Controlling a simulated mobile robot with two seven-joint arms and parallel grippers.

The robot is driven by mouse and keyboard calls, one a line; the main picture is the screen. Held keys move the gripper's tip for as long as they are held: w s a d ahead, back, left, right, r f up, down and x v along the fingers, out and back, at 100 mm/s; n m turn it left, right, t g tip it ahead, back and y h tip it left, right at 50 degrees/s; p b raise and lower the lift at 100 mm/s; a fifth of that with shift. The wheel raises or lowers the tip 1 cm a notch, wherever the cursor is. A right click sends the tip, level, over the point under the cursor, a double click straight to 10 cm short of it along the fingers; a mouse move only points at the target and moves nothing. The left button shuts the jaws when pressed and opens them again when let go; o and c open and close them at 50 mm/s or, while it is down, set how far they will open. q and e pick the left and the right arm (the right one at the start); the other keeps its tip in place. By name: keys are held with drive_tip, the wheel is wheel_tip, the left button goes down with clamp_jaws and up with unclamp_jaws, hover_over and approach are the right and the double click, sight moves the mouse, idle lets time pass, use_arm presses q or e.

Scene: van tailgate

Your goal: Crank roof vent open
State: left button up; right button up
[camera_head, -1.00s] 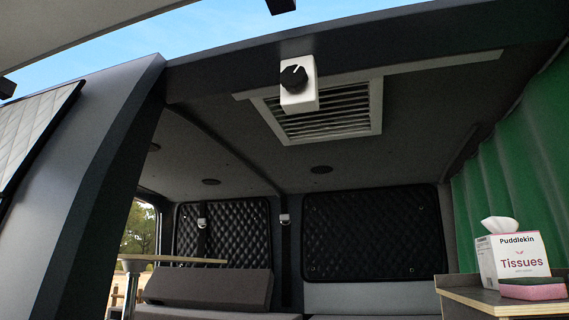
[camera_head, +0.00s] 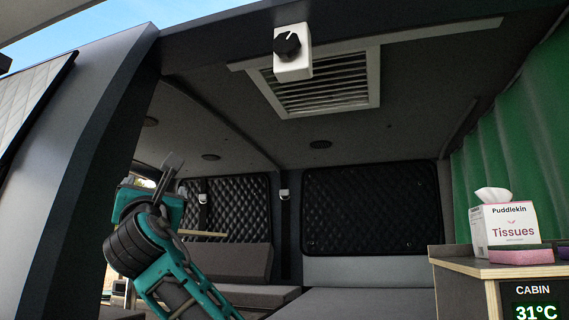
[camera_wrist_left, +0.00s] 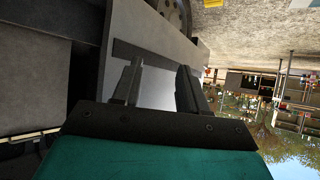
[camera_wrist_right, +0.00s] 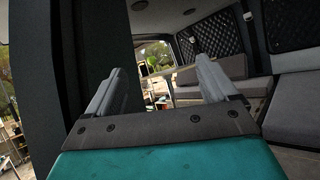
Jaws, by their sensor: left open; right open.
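The roof vent (camera_head: 325,92) is a pale frame with slats in the dark van ceiling, in the upper middle of the head view. In front of it hangs a white box (camera_head: 293,68) with a black round knob (camera_head: 287,45) bearing a light mark. My right gripper (camera_head: 172,166) is raised at the left of the head view, well below and left of the knob, touching nothing. In the right wrist view its fingers (camera_wrist_right: 160,78) are apart and empty. My left gripper is outside the head view; its own wrist view shows its fingers (camera_wrist_left: 157,82) apart and empty.
A dark pillar (camera_head: 95,170) stands at the left of the opening. At the right, a counter (camera_head: 465,264) carries a tissue box (camera_head: 508,222) and a pink sponge (camera_head: 520,257), with a cabin display (camera_head: 536,302) below reading 31°C. The space beneath the vent is open above the seats.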

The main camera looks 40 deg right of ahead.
drive_tip(key=s+d+r+m+g+h, duration=0.2)
drive_tip(key=s+d+r+g+h, duration=0.15)
drive_tip(key=s+r+h, duration=0.8)
drive_tip(key=m+g+h, duration=0.3)
drive_tip(key=m+g, duration=0.1)
drive_tip(key=g, duration=0.2)
approach(285, 43)
drive_tip(key=p+x, duration=0.4)
drive_tip(key=x, duration=0.5)
drive_tip(key=shift+a+p, duration=0.1)
drive_tip(key=shift+p, duration=0.2)
drive_tip(key=shift+w+d+r, duration=0.15)
drive_tip(key=shift+d+r, duration=0.15)
drive_tip(key=shift+d, duration=0.05)
drive_tip(key=shift+c, duration=0.5)
drive_tip(key=c, duration=0.9)
drive_tip(key=shift+c, duration=0.2)
